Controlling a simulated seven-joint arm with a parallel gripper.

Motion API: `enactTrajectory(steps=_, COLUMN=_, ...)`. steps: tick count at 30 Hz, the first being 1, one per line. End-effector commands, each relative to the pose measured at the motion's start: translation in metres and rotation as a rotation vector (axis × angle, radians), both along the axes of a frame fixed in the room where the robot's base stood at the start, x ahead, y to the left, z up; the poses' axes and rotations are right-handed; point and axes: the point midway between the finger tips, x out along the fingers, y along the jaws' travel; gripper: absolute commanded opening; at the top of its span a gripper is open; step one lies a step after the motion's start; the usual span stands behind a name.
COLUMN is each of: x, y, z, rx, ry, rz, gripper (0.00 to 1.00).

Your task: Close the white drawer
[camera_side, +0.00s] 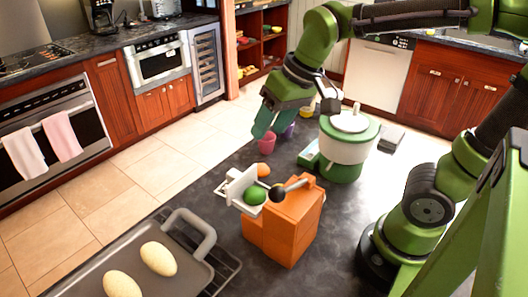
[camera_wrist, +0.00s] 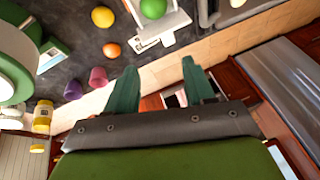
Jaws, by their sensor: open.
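The white drawer (camera_side: 237,189) sticks out of the left side of an orange cabinet (camera_side: 290,228) on the dark counter. A green ball (camera_side: 254,194) sits in it. In the wrist view, part of the white drawer (camera_wrist: 178,21) with the green ball (camera_wrist: 153,8) shows at the top edge. My gripper (camera_side: 264,122) is open and empty, its fingers pointing down, beyond the drawer in the side view. In the wrist view, my gripper's two fingers (camera_wrist: 160,87) are spread apart, with nothing between them and clear of the drawer.
A green and white pot (camera_side: 348,147) stands right of my gripper. A pink cup (camera_side: 267,142), a purple cup (camera_side: 289,130) and an orange ball (camera_side: 263,170) are near my fingers. A grey tray (camera_side: 203,273) with pale oval items lies front left.

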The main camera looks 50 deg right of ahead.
Motion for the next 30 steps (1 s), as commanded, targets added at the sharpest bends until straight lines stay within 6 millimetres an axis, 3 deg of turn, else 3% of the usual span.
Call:
enactTrajectory(steps=3, x=0.036, y=0.018, z=0.004, rx=-0.071, ry=0.123, rz=0.090, gripper=0.53)
enactTrajectory(steps=9, x=0.079, y=0.039, z=0.013, rx=-0.176, ry=0.283, rz=0.178, gripper=0.53)
enactTrajectory(steps=14, x=0.086, y=0.039, z=0.034, rx=-0.205, ry=0.328, rz=0.179, gripper=0.53)
enactTrajectory(steps=17, x=0.081, y=0.038, z=0.034, rx=-0.205, ry=0.353, rz=0.180, gripper=0.53)
enactTrajectory(steps=23, x=0.079, y=0.038, z=0.011, rx=-0.203, ry=0.361, rz=0.186, gripper=0.53)
enactTrajectory(steps=30, x=0.078, y=0.038, z=-0.041, rx=-0.203, ry=0.362, rz=0.185, gripper=0.53)
